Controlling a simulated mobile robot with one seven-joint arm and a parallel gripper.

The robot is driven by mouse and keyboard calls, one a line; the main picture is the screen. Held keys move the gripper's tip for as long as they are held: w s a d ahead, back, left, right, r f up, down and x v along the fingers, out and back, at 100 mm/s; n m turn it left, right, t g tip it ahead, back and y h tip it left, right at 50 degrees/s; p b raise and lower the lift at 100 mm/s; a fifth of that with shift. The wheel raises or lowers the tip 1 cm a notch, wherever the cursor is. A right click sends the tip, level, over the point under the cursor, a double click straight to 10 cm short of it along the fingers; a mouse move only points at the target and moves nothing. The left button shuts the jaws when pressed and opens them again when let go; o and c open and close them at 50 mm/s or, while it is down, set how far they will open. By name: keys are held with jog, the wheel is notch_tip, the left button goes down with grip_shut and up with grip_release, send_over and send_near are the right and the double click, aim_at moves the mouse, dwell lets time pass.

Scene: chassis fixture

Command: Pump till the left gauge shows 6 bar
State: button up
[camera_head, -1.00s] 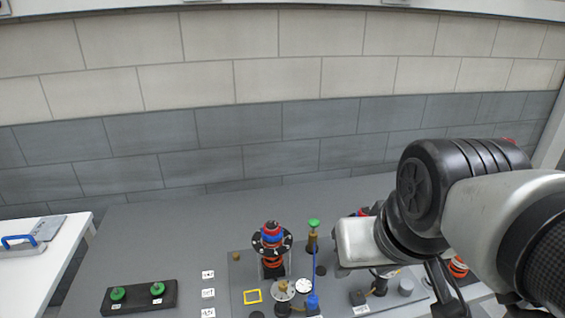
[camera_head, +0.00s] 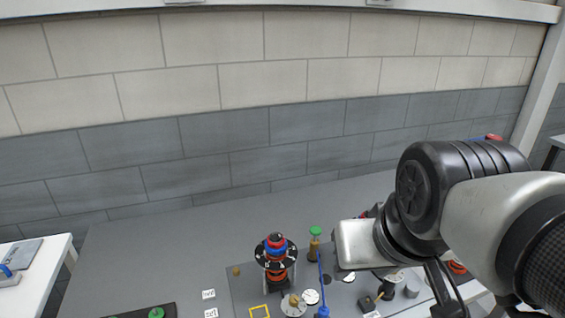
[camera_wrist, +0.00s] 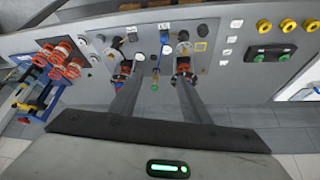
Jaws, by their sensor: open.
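Two small white round faces that look like the gauges stand on the grey fixture plate in the head view: the left gauge (camera_head: 311,296) and the right gauge (camera_head: 349,277). Their readings are too small to tell. A blue upright handle (camera_head: 321,270), apparently the pump's, rises between them. It seems to show small in the wrist view (camera_wrist: 164,38). My gripper (camera_wrist: 157,72) is open, its two fingers wide apart over the fixture, with nothing seen between them but the panel and a green-topped part. The head view hides the fingers behind my arm.
A black-flanged red and blue stack (camera_head: 276,258) and a green-topped brass post (camera_head: 315,243) stand close to the blue handle. A yellow square frame (camera_head: 259,312) lies left. A white side table (camera_head: 40,262) is at far left. Bare grey bench (camera_head: 150,250) lies behind.

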jog(key=shift+c, duration=0.4)
grip_shut()
dwell(1.4)
